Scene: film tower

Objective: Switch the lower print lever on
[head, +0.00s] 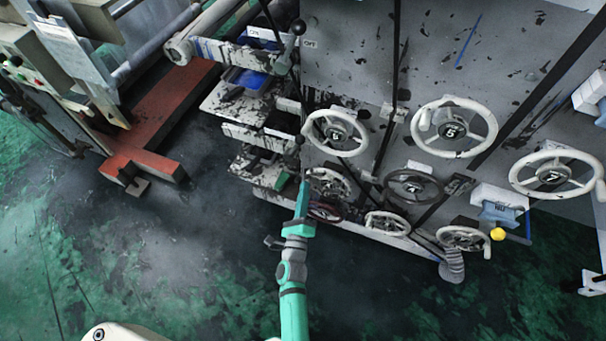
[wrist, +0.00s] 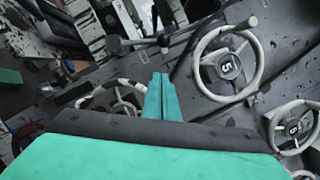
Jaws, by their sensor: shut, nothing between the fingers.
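The lower lever, with a small black ball knob (head: 299,141), stands at the left edge of the grey machine panel, just left of a white handwheel. In the wrist view a dark ball knob (wrist: 163,40) on a rod, seemingly this lever, shows beyond my fingertips. The upper lever's black knob (head: 298,27) is between an ON label (head: 254,32) and an OFF label (head: 310,43). My gripper (head: 304,184) is shut and empty, below the lower knob in the head view. It also shows in the wrist view (wrist: 160,78). I cannot tell whether it touches anything.
White handwheels (head: 337,132) crowd the panel right of my gripper, with darker, smaller wheels (head: 413,187) below. Stained ledges (head: 258,137) project at the left. A red base beam (head: 150,150) lies further left. The dark green floor (head: 160,240) is open in front.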

